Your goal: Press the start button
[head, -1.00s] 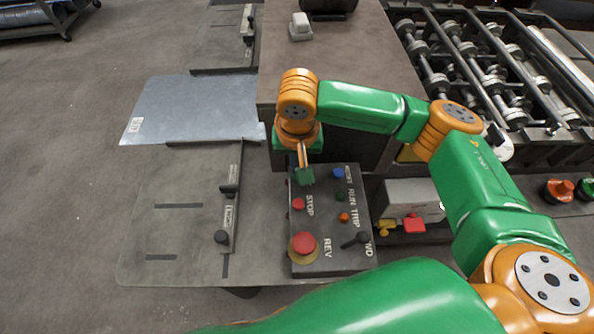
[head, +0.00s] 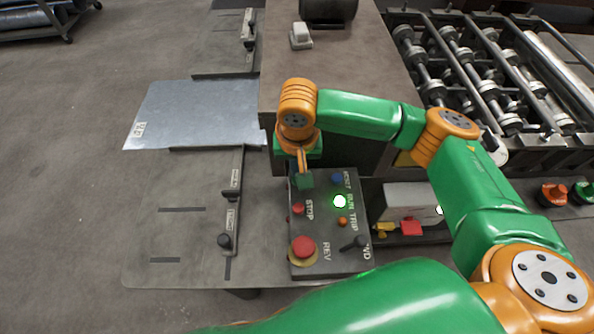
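The dark control panel (head: 322,262) lies on the table and carries labelled controls. My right gripper (head: 304,181) points down at the panel's upper left corner, its narrow fingers together and nothing visible held. The green RUN lamp (head: 340,201) is brightly lit. The red STOP button (head: 297,208) is just below the fingertips. The blue RESET button (head: 337,178) is to their right. My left gripper is out of view.
A large red mushroom button (head: 303,247) and a REV/FWD lever (head: 354,243) sit on the panel's near part. A grey box (head: 405,200) stands to its right. A sheet of metal (head: 195,112) lies at left. Rollers (head: 485,75) stand at upper right.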

